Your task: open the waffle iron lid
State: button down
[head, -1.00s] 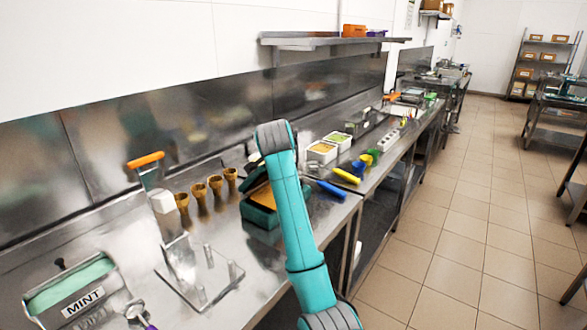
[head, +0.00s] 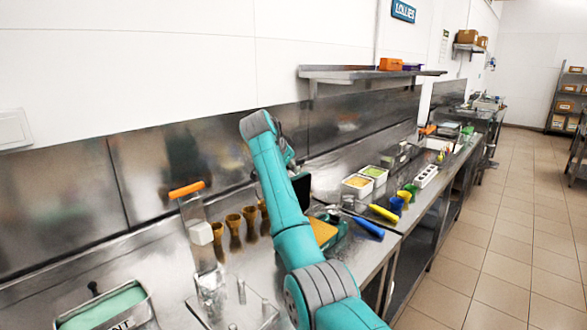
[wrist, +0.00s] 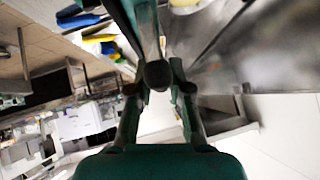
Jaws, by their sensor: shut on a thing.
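The waffle iron (head: 334,243) sits on the steel counter, its teal base and yellow-orange plate partly behind my arm in the head view. Its lid (head: 302,190) shows as a dark panel standing steeply up from the base, also partly hidden by my arm. In the wrist view the green lid (wrist: 146,28) runs down from the top edge to a dark rounded handle (wrist: 157,75). My gripper (wrist: 156,88) is shut on this handle, one finger on each side. In the head view the fingertips are hidden behind my arm.
Several waffle cones (head: 233,232) stand left of the iron beside an orange-handled tool (head: 187,189). A blue-handled tool (head: 368,228), a yellow one (head: 384,213) and food tubs (head: 357,186) lie to the right. A wall shelf (head: 350,73) hangs above.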

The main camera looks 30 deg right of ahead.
jog(key=shift+w+a, duration=0.15)
jog(key=shift+w, duration=0.4)
jog(key=c, duration=1.1)
grip_release()
jog(key=v, duration=1.2)
